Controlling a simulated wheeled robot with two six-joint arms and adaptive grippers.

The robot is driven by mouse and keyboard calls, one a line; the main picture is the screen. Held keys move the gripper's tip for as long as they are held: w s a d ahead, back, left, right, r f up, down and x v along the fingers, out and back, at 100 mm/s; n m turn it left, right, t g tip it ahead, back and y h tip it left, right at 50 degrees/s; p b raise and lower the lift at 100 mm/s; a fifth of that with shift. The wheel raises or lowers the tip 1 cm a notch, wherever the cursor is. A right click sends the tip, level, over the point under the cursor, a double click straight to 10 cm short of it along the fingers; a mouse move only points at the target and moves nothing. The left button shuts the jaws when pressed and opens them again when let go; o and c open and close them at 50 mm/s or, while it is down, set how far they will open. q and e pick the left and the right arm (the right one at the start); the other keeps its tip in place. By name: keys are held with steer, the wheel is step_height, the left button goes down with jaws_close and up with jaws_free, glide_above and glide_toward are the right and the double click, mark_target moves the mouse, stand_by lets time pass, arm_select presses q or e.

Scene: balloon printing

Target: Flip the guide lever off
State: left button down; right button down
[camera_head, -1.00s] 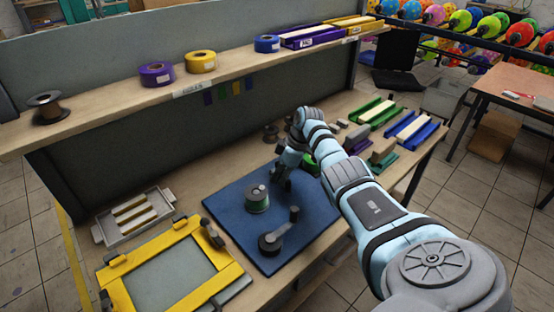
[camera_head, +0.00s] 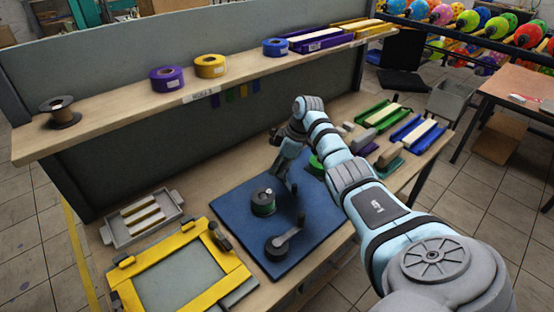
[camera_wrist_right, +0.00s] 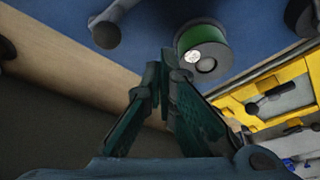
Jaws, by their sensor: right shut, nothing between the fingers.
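A grey lever (camera_head: 284,241) with a round base and an upright knob at its end lies on the blue mat (camera_head: 238,235). A green spool (camera_head: 263,202) with a grey top stands on the mat behind it. My right gripper (camera_head: 292,186) hangs over the mat, behind and right of the spool, apart from the lever. In the right wrist view its fingers (camera_wrist_right: 165,75) are shut and empty, with the green spool (camera_wrist_right: 203,48) beyond their tips. A grey lever-like part (camera_wrist_right: 107,33) shows at the top left there. My left gripper is out of view.
A yellow frame (camera_head: 128,290) lies left of the mat, with a grey tray (camera_head: 113,232) behind it. Green and blue trays (camera_head: 407,135) and blocks stand at the right. A shelf (camera_head: 110,112) with tape rolls runs above the table's back.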

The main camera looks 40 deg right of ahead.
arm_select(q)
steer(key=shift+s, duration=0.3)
arm_select(e)
steer(key=v, duration=0.5)
steer(key=shift+d, duration=0.1)
steer(key=shift+s+d+f, duration=0.1)
steer(key=shift+s, duration=0.05)
